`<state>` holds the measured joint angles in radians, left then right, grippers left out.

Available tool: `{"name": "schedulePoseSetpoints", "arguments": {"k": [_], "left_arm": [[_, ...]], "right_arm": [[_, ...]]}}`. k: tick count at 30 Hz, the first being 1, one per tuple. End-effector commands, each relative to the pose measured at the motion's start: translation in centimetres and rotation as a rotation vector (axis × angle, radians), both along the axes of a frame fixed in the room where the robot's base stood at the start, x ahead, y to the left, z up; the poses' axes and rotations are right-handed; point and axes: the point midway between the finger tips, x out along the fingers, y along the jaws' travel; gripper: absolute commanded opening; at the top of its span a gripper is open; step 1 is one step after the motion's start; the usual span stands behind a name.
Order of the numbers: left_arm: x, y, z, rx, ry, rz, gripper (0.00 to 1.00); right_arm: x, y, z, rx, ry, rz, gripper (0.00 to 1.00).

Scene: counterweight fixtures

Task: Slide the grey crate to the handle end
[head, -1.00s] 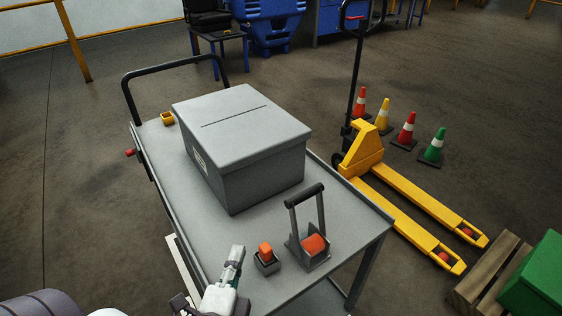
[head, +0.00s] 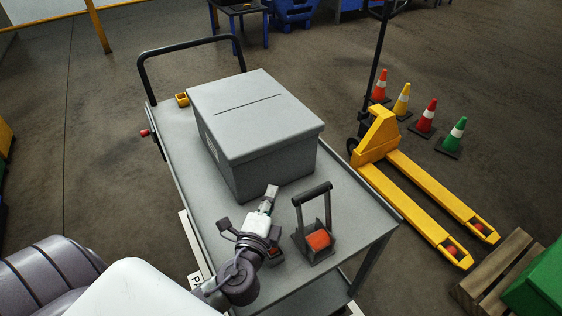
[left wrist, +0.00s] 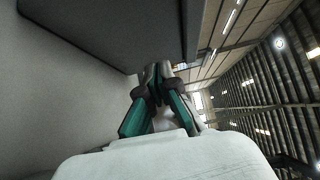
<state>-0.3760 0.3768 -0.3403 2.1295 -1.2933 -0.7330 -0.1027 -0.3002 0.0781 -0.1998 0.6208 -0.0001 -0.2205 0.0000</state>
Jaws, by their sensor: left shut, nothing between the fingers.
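The grey crate (head: 262,145), a lidded box with a slot in its top, sits on the grey trolley (head: 210,230). The trolley's black handle (head: 190,45) rises at the far left end, beyond the crate. My left gripper (head: 271,190) is shut and empty, low at the crate's near face; I cannot tell whether it touches. In the left wrist view, the shut fingers (left wrist: 157,72) point toward the dark crate side (left wrist: 110,30). My right gripper is not in view.
A weight holder with a black grip and orange roller (head: 318,240) stands right of my left gripper. A small orange block (head: 275,251) is partly hidden by my arm. A yellow cup (head: 182,99) sits near the handle. A yellow pallet truck (head: 420,195) stands right of the trolley.

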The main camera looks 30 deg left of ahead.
Motion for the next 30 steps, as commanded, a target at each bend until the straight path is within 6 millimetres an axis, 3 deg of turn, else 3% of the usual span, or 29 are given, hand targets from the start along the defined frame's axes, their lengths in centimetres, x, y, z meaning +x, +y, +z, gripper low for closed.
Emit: {"name": "schedulePoseSetpoints", "arguments": {"k": [6, 12, 18, 30], "left_arm": [[4.7, 1.2, 0.4, 0.001, -0.003, 0.001, 0.0], [7.6, 2.0, 0.2, 0.001, -0.002, 0.001, 0.0], [8.8, 2.3, 0.0, -0.001, 0.0, 0.0, 0.0], [9.0, 2.6, -0.1, 0.0, -0.001, 0.001, 0.0]], "right_arm": [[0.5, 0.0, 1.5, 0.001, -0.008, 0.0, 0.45], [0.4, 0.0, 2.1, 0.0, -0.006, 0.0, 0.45], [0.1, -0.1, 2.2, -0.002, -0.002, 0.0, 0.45], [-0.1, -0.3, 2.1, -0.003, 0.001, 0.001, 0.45]]}}
